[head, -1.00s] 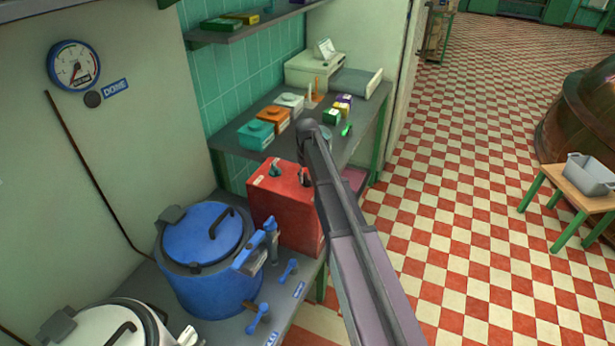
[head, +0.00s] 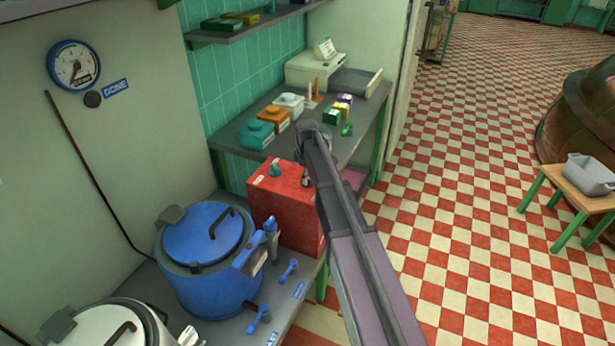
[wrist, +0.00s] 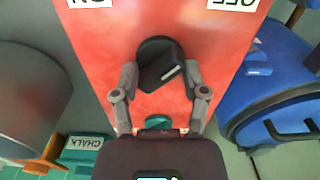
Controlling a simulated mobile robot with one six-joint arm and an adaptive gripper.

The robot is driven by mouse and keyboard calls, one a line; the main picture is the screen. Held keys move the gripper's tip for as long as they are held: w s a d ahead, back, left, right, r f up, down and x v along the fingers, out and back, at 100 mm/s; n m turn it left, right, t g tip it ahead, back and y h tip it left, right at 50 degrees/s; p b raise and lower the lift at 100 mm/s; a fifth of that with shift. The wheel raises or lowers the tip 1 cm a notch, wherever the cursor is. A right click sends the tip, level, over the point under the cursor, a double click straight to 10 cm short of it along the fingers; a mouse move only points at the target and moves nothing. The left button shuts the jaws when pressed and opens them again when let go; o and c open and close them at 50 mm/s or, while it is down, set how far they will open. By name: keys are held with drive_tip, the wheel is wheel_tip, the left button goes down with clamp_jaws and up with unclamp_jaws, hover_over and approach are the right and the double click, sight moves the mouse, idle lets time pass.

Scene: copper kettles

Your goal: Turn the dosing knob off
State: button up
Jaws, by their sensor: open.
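The red box (head: 283,208) stands beside the blue kettle in the head view. The dosing knob (wrist: 160,63) is black with a pale pointer line and sits on the red face in the wrist view. The line slants toward the right and slightly up. An upside-down OFF label (wrist: 233,3) is at the upper right, and a partly cut-off ON label (wrist: 88,2) is at the upper left. My gripper (wrist: 161,74) is open, one finger on each side of the knob; contact is unclear. In the head view my arm partly hides the gripper and knob.
A small teal knob (wrist: 158,121) is on the same box. The blue kettle (head: 205,250) with levers stands close by. Behind the box, a counter holds teal (head: 257,135), orange (head: 274,117) and white (head: 290,103) containers.

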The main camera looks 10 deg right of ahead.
drive_tip(key=n, duration=0.8)
wheel_tip(320, 180, up, 14)
drive_tip(key=p, duration=1.4)
drive_tip(key=s+f+m+b, duration=0.5)
drive_tip(key=s+m, duration=0.1)
drive_tip(key=s, duration=0.4)
drive_tip(key=s+f+m+b, duration=0.5)
drive_tip(key=s+m, duration=0.2)
drive_tip(key=s, duration=0.3)
drive_tip(key=s+f+m+b, duration=0.6)
drive_tip(key=s, duration=0.4)
drive_tip(key=shift+d+m, duration=0.4)
drive_tip(key=shift+d, duration=0.05)
